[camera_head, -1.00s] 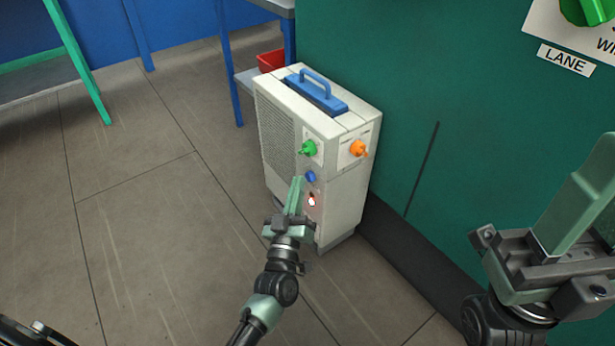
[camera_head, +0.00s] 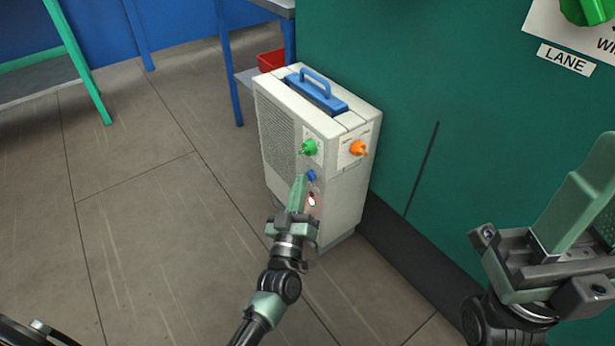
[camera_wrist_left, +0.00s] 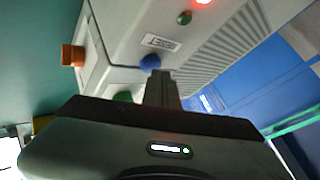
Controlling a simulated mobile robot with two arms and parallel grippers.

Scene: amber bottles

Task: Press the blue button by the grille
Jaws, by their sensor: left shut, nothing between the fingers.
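The blue button (camera_head: 311,175) is on the front panel of a cream box-shaped unit (camera_head: 345,203), beside the grille (camera_head: 276,136). My left gripper (camera_head: 300,179) is shut and empty, with its fingertips just left of the button in the head view. In the left wrist view the blue button (camera_wrist_left: 150,62) stands close to the tips of the shut fingers (camera_wrist_left: 161,74). I cannot tell whether they touch. My right gripper (camera_head: 588,190) is at the right edge, partly cut off, and its jaw state is unclear.
A green knob (camera_head: 310,147) and an orange knob (camera_head: 358,148) sit above the button. A red light (camera_head: 312,201) glows below it. A blue handle (camera_head: 317,92) tops the unit. A green wall (camera_head: 410,80) stands close on the right. Floor (camera_head: 150,230) is clear to the left.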

